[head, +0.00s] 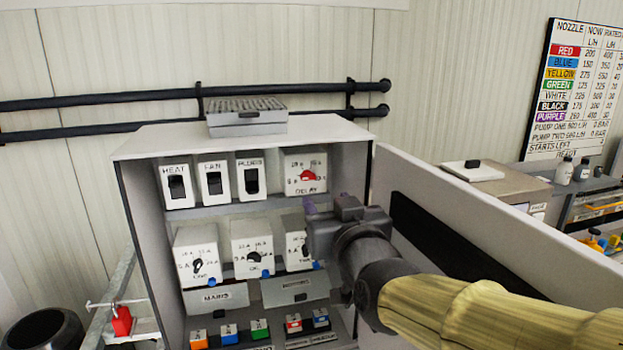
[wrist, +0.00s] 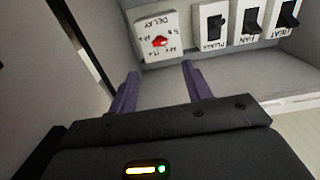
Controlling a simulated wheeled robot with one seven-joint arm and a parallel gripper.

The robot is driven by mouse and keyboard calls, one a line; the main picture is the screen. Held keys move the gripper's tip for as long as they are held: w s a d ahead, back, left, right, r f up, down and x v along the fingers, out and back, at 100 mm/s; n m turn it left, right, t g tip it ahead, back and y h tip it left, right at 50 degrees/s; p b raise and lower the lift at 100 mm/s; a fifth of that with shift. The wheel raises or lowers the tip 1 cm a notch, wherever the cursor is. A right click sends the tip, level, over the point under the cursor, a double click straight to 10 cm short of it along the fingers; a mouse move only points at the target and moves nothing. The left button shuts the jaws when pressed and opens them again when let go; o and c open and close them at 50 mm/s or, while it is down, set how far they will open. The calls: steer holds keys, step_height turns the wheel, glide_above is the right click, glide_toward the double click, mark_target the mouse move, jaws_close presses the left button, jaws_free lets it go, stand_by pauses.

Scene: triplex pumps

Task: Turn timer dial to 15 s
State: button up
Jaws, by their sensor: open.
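The timer dial is a red knob (head: 306,176) on a white box marked DELAY, at the upper right inside the open cabinet. Small numbers surround the knob; I cannot read its exact setting. In the wrist view, which is upside down, the red knob (wrist: 159,42) shows beyond my fingers. My gripper (head: 312,205) is open and empty, just below and in front of the DELAY box in the head view. Its two purple fingers (wrist: 160,78) are apart, with the knob between their lines and not touched. My gripper partly hides the dial box below.
Switches marked HEAT (head: 176,186), FAN (head: 214,179) and another (head: 251,178) stand left of the dial. Three dial boxes (head: 252,247) sit on the shelf below. The open cabinet door (head: 480,215) stands to the right, close to my arm.

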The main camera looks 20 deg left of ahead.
mark_target(309, 177)
steer(key=p+x, duration=0.3)
steer(key=x, duration=0.8)
steer(key=shift+a+p, duration=0.15)
steer(key=shift+p, duration=0.2)
steer(key=shift+c, duration=0.4)
steer(key=c, duration=0.9)
